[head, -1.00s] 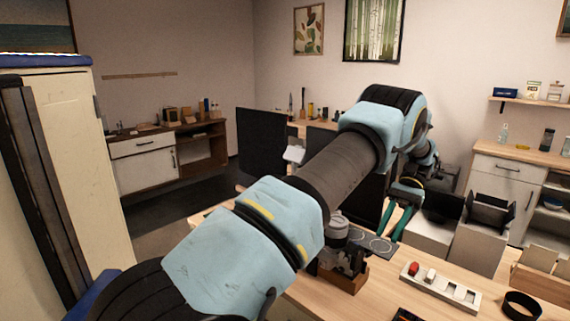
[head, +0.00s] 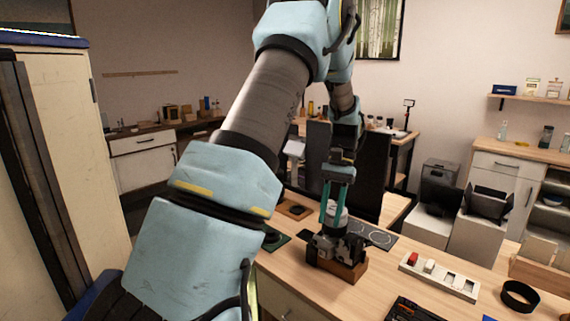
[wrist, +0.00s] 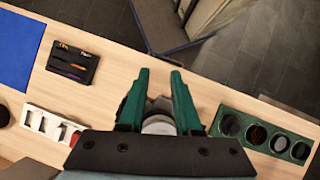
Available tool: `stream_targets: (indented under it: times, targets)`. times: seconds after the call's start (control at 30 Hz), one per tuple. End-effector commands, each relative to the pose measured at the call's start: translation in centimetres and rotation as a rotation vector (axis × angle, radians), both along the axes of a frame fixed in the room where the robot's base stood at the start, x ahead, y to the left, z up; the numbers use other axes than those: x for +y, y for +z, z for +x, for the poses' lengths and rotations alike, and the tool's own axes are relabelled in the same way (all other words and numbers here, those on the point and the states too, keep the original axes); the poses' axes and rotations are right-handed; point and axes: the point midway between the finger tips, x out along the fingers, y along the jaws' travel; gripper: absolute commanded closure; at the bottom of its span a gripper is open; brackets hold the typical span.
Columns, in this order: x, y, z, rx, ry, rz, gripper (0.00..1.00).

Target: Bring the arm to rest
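My gripper (head: 334,218) hangs with its green fingers pointing down at the workbench. Its two fingers are apart in the wrist view (wrist: 163,72), and nothing is clamped between the tips. A dark device with a pale round top (head: 338,213) stands on a wooden block (head: 343,268) at the fingertips. The pale top also shows between the fingers in the wrist view (wrist: 159,125), partly hidden by the gripper body. I cannot tell whether the fingers touch it. My arm is raised and bent, with its far part reaching down to the gripper.
A green tray with round holes (wrist: 241,124) lies beside the gripper. A pale cabinet (head: 62,150) stands at left.

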Motion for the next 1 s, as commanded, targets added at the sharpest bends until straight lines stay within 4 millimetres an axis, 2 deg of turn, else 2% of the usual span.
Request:
stream_targets:
  times: [0.03,0.2,0.4,0.5,0.63,1.0]
  targets:
    - [2.4,0.0,-0.5,-0.054,0.045,-0.027,0.68]
    - [8.8,-0.3,-2.9,-0.249,0.165,-0.103,0.68]
    - [14.7,-1.1,-7.2,-0.469,0.282,-0.156,0.68]
    - [16.4,-1.5,-9.1,-0.549,0.320,-0.168,0.68]
    - [17.6,-1.8,-10.5,-0.609,0.347,-0.175,0.68]
    - [17.8,-1.8,-10.8,-0.624,0.352,-0.178,0.68]
